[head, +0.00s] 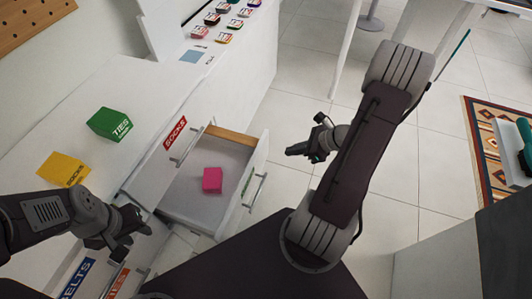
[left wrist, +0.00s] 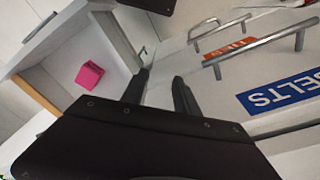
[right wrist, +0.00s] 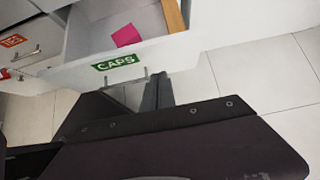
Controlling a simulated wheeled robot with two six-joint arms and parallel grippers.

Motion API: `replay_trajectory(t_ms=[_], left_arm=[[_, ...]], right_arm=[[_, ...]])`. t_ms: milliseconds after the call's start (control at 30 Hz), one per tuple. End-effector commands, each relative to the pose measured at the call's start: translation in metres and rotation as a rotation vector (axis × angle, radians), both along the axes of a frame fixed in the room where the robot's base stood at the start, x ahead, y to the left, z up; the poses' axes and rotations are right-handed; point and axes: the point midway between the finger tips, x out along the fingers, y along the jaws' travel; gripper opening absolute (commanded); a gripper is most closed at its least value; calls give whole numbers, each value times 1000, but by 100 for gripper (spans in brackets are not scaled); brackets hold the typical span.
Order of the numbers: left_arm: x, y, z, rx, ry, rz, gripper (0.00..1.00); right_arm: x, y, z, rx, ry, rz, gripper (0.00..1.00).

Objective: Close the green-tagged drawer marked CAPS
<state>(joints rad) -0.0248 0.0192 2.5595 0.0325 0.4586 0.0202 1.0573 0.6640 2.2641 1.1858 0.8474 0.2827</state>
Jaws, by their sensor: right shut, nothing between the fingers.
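The CAPS drawer (head: 228,160) is pulled open from the white cabinet, with a pink box (head: 212,180) inside. Its green CAPS tag (right wrist: 115,62) and metal handle (head: 254,190) are on the front panel. My right gripper (head: 298,151) is shut and empty, outside the drawer, to the right of its front with a gap between them in the head view. In the right wrist view its fingers (right wrist: 157,84) appear beside the handle; contact cannot be told. My left gripper (head: 126,238) is left of the drawer; its fingers (left wrist: 162,80) are apart and empty.
A green TIES box (head: 109,123) and a yellow box (head: 63,169) lie on the white top at left. The SOCKS drawer (head: 174,133) and BELTS drawer (head: 77,280) appear shut. Tiled floor (head: 400,150) is clear right of the open drawer. A patterned rug lies farther right.

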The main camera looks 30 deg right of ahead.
Motion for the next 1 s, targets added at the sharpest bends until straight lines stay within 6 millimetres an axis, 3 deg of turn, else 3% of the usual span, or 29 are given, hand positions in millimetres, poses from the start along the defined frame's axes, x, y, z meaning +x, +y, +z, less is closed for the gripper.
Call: replay_trajectory(t_ms=[33,333,600,1000], left_arm=[[0,0,-11,0,0,0,36],[0,0,-39,0,1,0,36],[0,0,-41,0,0,0,36],[0,0,-41,0,0,0,36]], right_arm=[[6,6,-14,1,1,6,0],[40,36,-59,1,2,6,0],[67,57,-52,-3,-1,4,0],[70,60,-52,-2,0,3,0]])
